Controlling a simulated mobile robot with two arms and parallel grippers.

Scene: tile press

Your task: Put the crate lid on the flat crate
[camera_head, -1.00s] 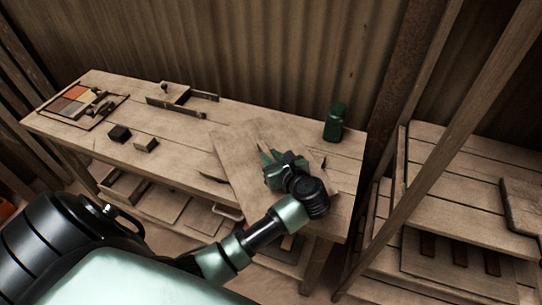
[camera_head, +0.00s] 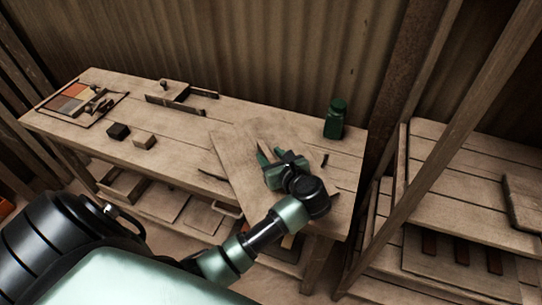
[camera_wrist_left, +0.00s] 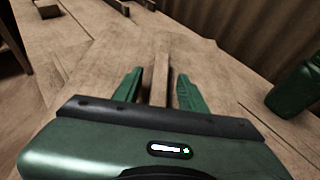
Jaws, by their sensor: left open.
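A flat, pale wooden board (camera_head: 234,152), which looks like the crate lid, lies at an angle on the right part of the bench. A narrow wooden bar (camera_wrist_left: 160,78) stands on it. My left gripper (camera_head: 268,153) is over the board. In the left wrist view its green fingers (camera_wrist_left: 156,88) are apart, one on each side of the bar, with gaps showing. I cannot make out the flat crate for certain; the board and my arm may hide it. My right gripper is not in view.
A green bottle (camera_head: 335,120) stands at the bench's back right. Small blocks (camera_head: 118,131), a wooden fixture (camera_head: 175,92) and a tray of coloured tiles (camera_head: 62,112) sit further left. A shelf unit with a slanted post (camera_head: 440,150) is at right.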

